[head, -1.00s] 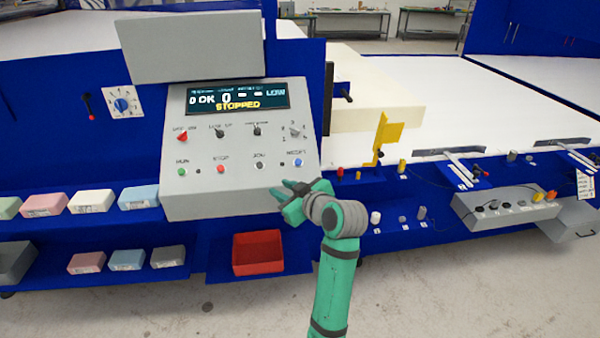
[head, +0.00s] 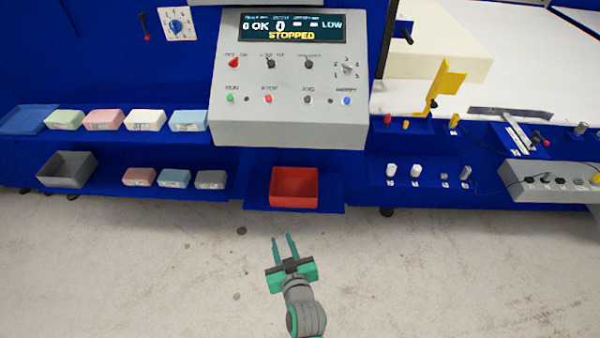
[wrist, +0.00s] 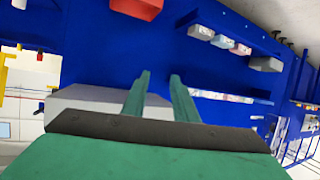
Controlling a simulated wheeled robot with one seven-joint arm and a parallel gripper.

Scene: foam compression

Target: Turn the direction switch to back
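The grey control box (head: 300,135) carries a row of switches under a screen that reads STOPPED. From the left they are a red-tipped switch (head: 234,63), a dark switch (head: 270,63), another dark switch (head: 308,64) and a grey numbered selector (head: 348,69). Their labels are too small to tell surely which is the direction switch. My gripper (head: 284,238) is low in front of the box, apart from it. Its two green fingers are apart with nothing between them, as the wrist view (wrist: 160,80) also shows.
A red bin (head: 294,200) stands on the low shelf below the box. Several coloured foam blocks (head: 104,119) lie on the shelves at left. Small knobs and weights (head: 418,171) stand at right. A yellow bracket (head: 443,85) rises beside the white bed. The floor around my gripper is clear.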

